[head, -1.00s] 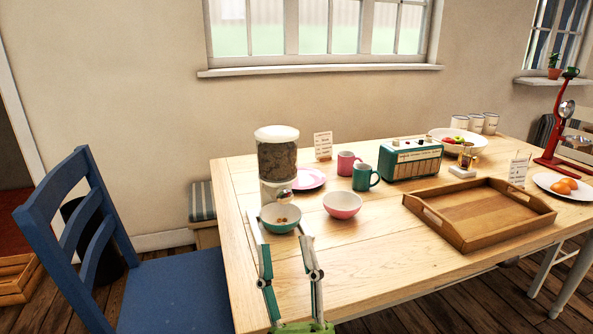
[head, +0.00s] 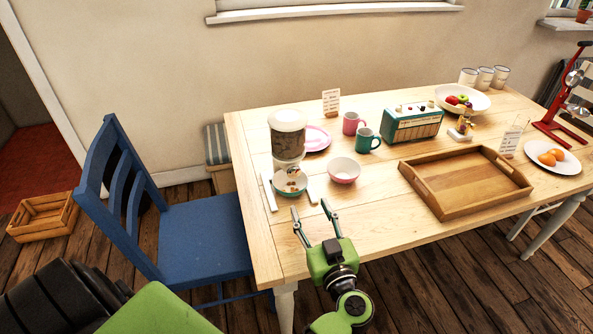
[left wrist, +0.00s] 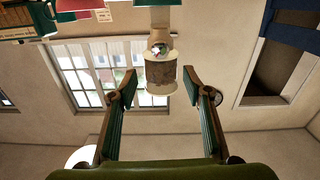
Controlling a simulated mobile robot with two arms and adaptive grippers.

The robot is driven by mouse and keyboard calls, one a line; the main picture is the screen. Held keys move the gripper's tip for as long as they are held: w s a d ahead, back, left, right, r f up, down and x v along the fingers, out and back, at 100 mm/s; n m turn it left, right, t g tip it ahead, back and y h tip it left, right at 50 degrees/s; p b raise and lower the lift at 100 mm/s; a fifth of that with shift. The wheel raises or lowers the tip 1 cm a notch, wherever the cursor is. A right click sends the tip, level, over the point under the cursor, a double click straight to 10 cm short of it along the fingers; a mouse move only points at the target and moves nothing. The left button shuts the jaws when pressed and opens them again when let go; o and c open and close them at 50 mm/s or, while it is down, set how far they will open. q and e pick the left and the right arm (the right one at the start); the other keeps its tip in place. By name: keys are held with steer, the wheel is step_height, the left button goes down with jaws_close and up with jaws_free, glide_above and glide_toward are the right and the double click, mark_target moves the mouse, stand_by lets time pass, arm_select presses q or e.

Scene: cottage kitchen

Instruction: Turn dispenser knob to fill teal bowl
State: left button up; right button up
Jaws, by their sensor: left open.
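The dispenser (head: 288,143), a clear canister of brown pieces with a white lid, stands upright on the table's left side. It also shows upside down between my fingers in the left wrist view (left wrist: 160,75). The teal bowl (head: 291,190) sits at its foot, pale inside, with a few brown pieces in it. The small round knob (left wrist: 160,48) is on the dispenser's front. My left gripper (head: 311,209) is open and empty, just in front and to the right of the teal bowl, with no visible contact. My right gripper is out of view.
A pink bowl (head: 344,172) stands right of the teal one. Pale flat strips lie either side of the teal bowl. Behind are a pink plate (head: 317,139), a pink mug (head: 352,123) and a teal mug (head: 367,140). A wooden tray (head: 440,206) fills the right front; a blue chair (head: 200,235) stands left.

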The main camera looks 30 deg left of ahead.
mark_target(295, 174)
arm_select(q)
steer(key=p+x, duration=0.1)
steer(key=x, duration=1.2)
steer(key=shift+c, duration=0.3)
steer(key=shift+d, duration=0.1)
steer(key=c, duration=1)
